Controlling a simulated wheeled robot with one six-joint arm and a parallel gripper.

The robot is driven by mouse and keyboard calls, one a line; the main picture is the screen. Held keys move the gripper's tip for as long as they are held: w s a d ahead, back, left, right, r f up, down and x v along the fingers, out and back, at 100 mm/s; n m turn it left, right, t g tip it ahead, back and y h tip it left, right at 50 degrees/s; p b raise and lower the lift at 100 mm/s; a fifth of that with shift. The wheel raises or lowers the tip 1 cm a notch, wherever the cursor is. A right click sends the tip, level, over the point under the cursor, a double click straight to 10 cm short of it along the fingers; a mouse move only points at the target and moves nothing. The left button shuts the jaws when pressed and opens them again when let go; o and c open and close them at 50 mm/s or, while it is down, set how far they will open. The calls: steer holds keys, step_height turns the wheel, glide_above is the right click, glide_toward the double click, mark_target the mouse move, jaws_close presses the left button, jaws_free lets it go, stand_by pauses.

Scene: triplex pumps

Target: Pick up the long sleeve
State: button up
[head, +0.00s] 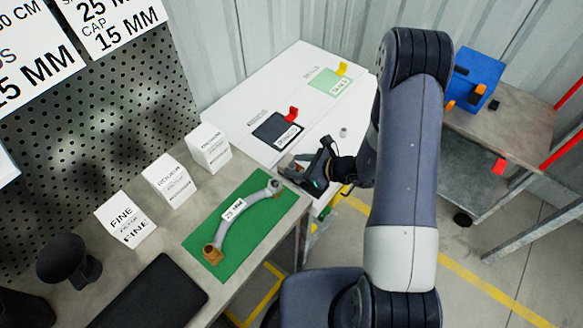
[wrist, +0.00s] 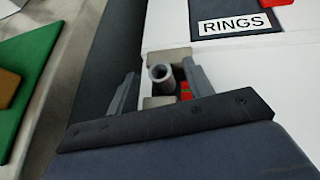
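In the wrist view a grey hollow tube (wrist: 161,76), which looks like the long sleeve, stands between the two fingers of my gripper (wrist: 160,85). Its open end faces the camera. The fingers are apart, with visible gaps on both sides of the tube. In the head view my gripper (head: 312,172) is low at the near edge of the white table and hides the tube there. A small grey cylinder (head: 343,132) stands on the white table, apart from my gripper.
Pale blocks (wrist: 168,55) lie close around the tube. The black RINGS pad (head: 271,131) with a red piece (head: 292,114) is near my gripper. A green mat (head: 205,236) with a curved hose (head: 238,218) lies left. A blue bin (head: 476,72) stands on the right bench.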

jaws_close()
steer(key=shift+r, duration=0.15)
stand_by(0.4)
step_height(320, 180, up, 18)
steer(key=f+p, duration=0.1)
steer(key=p, duration=0.3)
steer(key=w+d+m+t+h+b, duration=0.2)
steer(key=w+d+m+t+h, duration=0.1)
steer(key=d, duration=0.3)
steer(key=w+d+m+t+h+b, duration=0.2)
steer(key=w+d+m+t+h, duration=0.1)
steer(key=d+m, duration=0.3)
steer(key=shift+w+d+r+h, duration=0.45)
steer(key=shift+d+h, duration=0.15)
steer(key=shift+d, duration=0.2)
